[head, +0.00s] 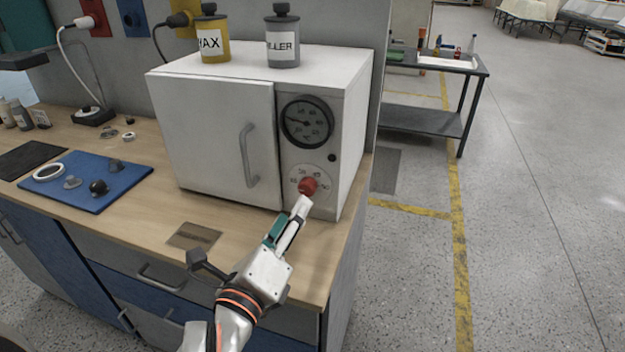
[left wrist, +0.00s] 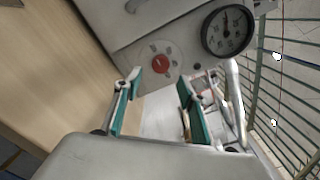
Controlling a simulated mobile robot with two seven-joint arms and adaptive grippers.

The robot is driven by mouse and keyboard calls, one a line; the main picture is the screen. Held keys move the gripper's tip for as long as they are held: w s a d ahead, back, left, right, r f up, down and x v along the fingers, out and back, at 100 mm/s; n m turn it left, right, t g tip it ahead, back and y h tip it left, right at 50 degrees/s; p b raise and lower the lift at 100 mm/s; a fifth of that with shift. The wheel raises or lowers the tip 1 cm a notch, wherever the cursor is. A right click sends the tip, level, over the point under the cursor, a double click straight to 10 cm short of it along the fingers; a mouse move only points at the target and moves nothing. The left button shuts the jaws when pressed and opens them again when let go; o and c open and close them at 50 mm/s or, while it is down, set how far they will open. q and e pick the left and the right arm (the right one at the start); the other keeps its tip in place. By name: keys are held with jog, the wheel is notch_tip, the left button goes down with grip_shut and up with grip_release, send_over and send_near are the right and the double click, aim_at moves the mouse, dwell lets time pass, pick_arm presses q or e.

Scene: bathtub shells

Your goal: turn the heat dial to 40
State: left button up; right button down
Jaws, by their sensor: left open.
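The heat dial is a red knob (head: 308,186) on a pale round scale, low on the right of the white oven's front (head: 225,140). The scale's figures and the knob's setting are too small to read surely. My left gripper (head: 298,208) is just in front of and below the knob and hides part of the scale's lower edge. In the left wrist view the red knob (left wrist: 161,64) lies beyond the open teal fingers (left wrist: 162,88), with nothing between them. I cannot tell whether a fingertip touches it. My right gripper is not in view.
A round black gauge (head: 307,122) sits above the dial. The oven door has a grey handle (head: 249,155). Yellow (head: 209,38) and grey (head: 283,40) canisters stand on top. A blue mat (head: 90,185) with small parts lies left on the wooden counter (head: 150,215).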

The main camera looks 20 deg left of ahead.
aim_at(305, 191)
pick_arm(q)
jog(key=shift+w, duration=0.3)
jog(key=shift+w+b, duration=0.3)
jog(key=shift+w, duration=0.4)
jog(key=w, duration=0.3)
jog(key=shift+w+r+p, duration=0.15)
jog(key=shift+w+p, duration=0.15)
jog(key=shift+w, duration=0.1)
jog(key=shift+w+d, duration=0.1)
jog(key=shift+w, duration=0.7)
jog(key=c, duration=1.1)
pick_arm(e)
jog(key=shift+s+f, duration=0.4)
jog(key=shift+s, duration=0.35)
